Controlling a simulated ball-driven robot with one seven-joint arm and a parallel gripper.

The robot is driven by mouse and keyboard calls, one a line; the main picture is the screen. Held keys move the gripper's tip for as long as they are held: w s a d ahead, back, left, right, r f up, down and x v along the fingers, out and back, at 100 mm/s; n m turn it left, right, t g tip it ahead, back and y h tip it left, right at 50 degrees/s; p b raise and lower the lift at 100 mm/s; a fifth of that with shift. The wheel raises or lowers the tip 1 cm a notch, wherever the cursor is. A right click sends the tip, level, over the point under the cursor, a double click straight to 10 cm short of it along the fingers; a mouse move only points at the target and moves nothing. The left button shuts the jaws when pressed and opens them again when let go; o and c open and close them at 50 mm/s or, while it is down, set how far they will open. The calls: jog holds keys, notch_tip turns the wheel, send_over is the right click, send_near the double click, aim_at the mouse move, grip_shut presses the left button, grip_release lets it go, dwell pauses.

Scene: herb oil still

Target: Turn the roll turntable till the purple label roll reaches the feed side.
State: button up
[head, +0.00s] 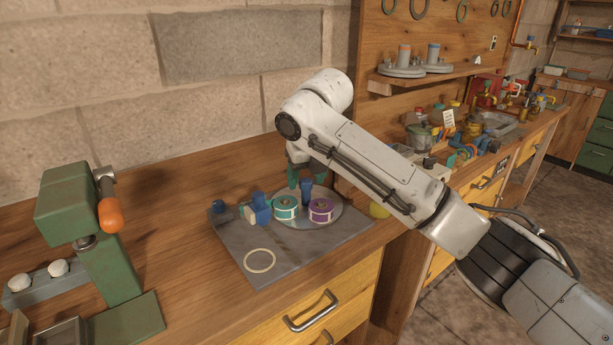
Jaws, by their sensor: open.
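The purple label roll (321,210) stands on the round grey turntable (304,225), at its front right. A teal label roll (286,207) stands on the turntable to its left. A dark blue upright post (307,190) rises behind and between the two rolls. My gripper (305,180) is open at the back of the turntable, with its teal fingers pointing down near the post. I cannot tell whether they touch it. A blue and cream feed fitting (256,211) stands left of the turntable, beside the teal roll. My arm hides part of the area behind the turntable.
The turntable sits on a grey plate (231,246) with a pale yellow ring (259,261) at its front. A green press (110,245) with an orange handle stands at the left. Crowded bottles and valves fill the far-right bench.

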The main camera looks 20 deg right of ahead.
grip_shut()
dwell(0.5)
